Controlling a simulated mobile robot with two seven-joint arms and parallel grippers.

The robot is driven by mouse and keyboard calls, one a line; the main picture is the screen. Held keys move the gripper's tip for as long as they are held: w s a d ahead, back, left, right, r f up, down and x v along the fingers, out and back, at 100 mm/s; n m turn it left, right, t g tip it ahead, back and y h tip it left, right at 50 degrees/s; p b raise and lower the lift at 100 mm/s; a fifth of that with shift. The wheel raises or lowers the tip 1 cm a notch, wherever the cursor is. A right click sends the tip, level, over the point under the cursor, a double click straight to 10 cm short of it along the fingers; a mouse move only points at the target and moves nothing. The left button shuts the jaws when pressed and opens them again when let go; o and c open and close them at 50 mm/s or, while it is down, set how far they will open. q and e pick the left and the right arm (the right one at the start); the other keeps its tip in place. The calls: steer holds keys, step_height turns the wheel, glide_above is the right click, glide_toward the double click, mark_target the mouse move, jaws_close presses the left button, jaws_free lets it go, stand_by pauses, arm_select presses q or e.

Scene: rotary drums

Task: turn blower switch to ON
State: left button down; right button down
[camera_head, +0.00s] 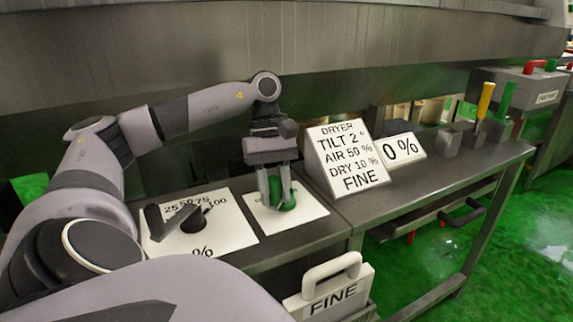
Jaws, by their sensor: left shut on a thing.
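The blower switch appears to be the green knob (287,205) on a white plate (310,211) on the metal bench. Its lettering is hidden by my gripper, so I cannot read its setting. My left gripper (275,190) comes down from above and is shut on the green knob, its fingers on either side of it. My right gripper is not in view.
A black dial (193,219) on a percent-marked plate sits left of the knob. Yellow (485,100) and green (505,100) levers stand farther right. A FINE box (330,290) is in front.

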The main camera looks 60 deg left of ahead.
arm_select(q)
steer(key=shift+r, duration=0.1)
stand_by(0.3)
steer(key=c, duration=0.9)
jaws_free()
steer(key=shift+o, duration=0.2)
steer(key=p+v, duration=0.2)
steer(key=v, duration=0.4)
steer(key=shift+a+r, duration=0.15)
steer(key=shift+r, duration=0.1)
steer(key=shift+w+a+r, duration=0.1)
steer(key=shift+a+r, duration=0.1)
steer(key=shift+r, duration=0.05)
